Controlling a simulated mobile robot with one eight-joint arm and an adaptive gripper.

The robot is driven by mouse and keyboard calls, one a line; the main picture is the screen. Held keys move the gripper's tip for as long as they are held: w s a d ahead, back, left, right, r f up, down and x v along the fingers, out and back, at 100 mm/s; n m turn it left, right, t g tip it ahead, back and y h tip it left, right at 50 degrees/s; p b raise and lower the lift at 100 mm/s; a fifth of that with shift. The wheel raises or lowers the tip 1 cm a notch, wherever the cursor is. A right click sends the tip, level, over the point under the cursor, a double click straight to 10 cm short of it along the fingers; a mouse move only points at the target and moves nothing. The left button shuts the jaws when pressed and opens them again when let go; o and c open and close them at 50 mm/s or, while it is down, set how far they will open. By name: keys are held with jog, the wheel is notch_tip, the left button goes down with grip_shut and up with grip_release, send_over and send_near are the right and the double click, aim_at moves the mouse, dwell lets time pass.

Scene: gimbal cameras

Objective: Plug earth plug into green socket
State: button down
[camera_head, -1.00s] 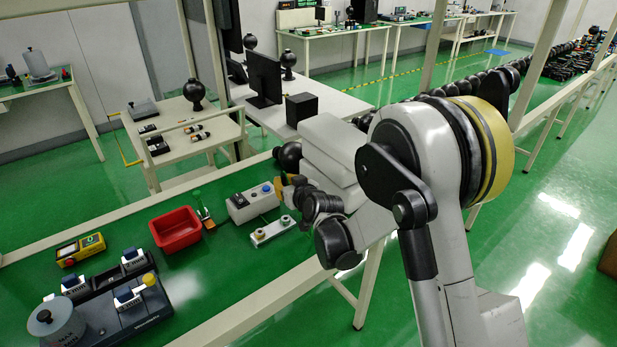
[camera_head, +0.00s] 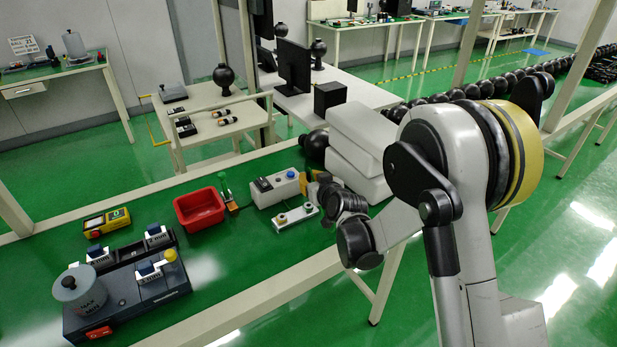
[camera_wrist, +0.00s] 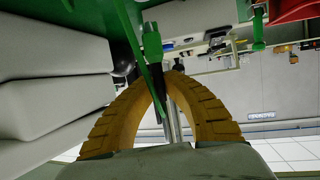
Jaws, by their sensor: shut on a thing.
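My gripper (camera_wrist: 168,82) has its yellow fingers closed together at the tips in the wrist view. At the tips is a green piece with a dark shank (camera_wrist: 152,42), which looks like the earth plug; a long green strip runs beside it. In the head view my gripper (camera_head: 307,184) is low over the green bench, at the right end of a grey box (camera_head: 276,190) with a blue button. The plug is hidden there by my gripper and arm. I cannot make out a green socket in either view.
A small panel (camera_head: 294,217) with coloured knobs lies just in front of the grey box. A red bin (camera_head: 199,208) and an upright green-handled tool (camera_head: 226,190) stand to its left. A yellow meter (camera_head: 106,222) and a dark device (camera_head: 125,296) are farther left.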

jog(key=shift+f+b, duration=1)
jog(key=shift+f, duration=0.3)
jog(key=shift+b, duration=0.5)
dwell(0.6)
jog(key=shift+f+b, duration=0.65)
jog(key=shift+f, duration=0.55)
jog(key=c, duration=1.5)
grip_release()
jog(key=shift+o, duration=0.2)
jog(key=v, duration=1.2)
